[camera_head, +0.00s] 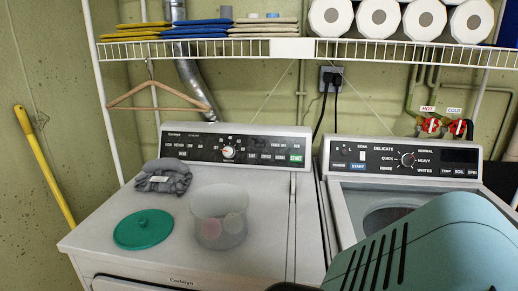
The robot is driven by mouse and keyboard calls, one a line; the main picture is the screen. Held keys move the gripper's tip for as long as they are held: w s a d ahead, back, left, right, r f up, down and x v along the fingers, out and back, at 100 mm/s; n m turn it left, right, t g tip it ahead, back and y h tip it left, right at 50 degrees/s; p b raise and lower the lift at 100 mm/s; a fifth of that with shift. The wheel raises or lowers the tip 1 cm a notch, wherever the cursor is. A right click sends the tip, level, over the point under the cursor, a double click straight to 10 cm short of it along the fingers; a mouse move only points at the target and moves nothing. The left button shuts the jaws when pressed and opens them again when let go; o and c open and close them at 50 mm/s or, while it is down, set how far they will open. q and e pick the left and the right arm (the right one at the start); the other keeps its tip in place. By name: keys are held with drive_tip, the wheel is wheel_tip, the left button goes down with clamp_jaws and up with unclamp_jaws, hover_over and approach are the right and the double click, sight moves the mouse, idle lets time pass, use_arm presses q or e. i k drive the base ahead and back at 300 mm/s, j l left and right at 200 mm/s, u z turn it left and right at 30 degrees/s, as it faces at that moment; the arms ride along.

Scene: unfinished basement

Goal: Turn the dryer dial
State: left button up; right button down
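The dryer (120,239) is the white machine on the left, with a black control panel on its raised back. Its dial (228,152) is a round white knob with a red mark, near the middle of that panel. Nothing touches the dial. A teal shell with black slots (430,250), part of my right arm, fills the lower right and covers the front of the machine on the right. No fingertips of either gripper show.
On the dryer top are a folded grey cloth (166,178), a green lid (143,229) and a translucent tub (219,222). A washer (336,207) with its own dial stands right. A wire shelf (250,48) and a wooden hanger (157,108) are above.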

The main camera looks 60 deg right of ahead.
sight(229, 151)
drive_tip(key=i+z, duration=0.1)
drive_tip(key=z, duration=0.4)
drive_tip(key=i+z, duration=0.15)
drive_tip(key=z, duration=0.35)
drive_tip(key=i+j+z, duration=0.1)
drive_tip(key=z, duration=0.4)
drive_tip(key=i+z, duration=0.15)
drive_tip(key=z, duration=0.25)
drive_tip(key=i+z, duration=0.15)
drive_tip(key=z, duration=0.25)
drive_tip(key=i+j+z, duration=0.15)
drive_tip(key=z, duration=0.2)
drive_tip(key=i+j, duration=0.1)
drive_tip(key=j, duration=0.15)
